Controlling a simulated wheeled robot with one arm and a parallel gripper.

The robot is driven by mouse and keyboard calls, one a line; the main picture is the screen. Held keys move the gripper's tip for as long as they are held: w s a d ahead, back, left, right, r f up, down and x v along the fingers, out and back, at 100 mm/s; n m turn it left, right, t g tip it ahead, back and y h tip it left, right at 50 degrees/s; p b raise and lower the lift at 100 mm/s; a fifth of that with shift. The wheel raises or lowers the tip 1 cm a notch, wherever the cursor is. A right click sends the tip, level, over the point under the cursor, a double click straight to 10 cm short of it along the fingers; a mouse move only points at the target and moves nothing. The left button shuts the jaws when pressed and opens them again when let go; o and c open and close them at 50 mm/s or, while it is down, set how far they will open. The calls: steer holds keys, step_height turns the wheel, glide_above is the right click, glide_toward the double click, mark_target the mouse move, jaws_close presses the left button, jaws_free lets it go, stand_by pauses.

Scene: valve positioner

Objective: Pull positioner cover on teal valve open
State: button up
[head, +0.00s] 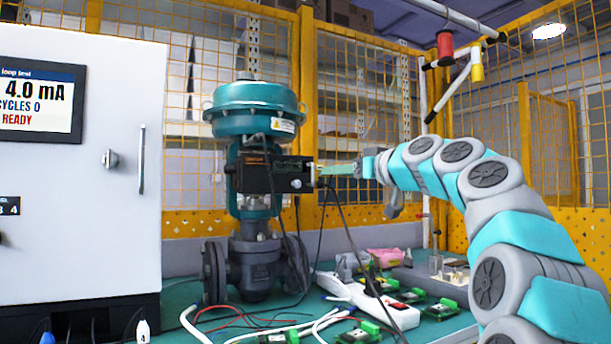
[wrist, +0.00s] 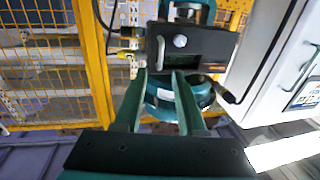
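The teal valve (head: 256,97) stands on the bench in the head view, its domed top above a dark flanged body. The black positioner (head: 258,178) is fixed on its front; the cover on it looks closed, though its edge is hard to make out. In the wrist view the positioner (wrist: 205,50) appears upside down, with a round pale knob, a curved light handle (wrist: 159,52) and a dark window. My gripper (head: 323,170) is at the positioner's right side in the head view.
A white cabinet (head: 85,210) with a display stands at left. The bench (head: 185,295) holds cables, several circuit boards (head: 410,295) and a white power strip (head: 365,300). Cables hang from the positioner. A yellow mesh fence (head: 360,90) is behind.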

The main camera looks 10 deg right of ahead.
steer(key=p+x, duration=0.2)
steer(key=x, duration=0.5)
steer(key=shift+w, duration=0.2)
steer(key=shift+a, duration=0.15)
jaws_close()
stand_by(1.2)
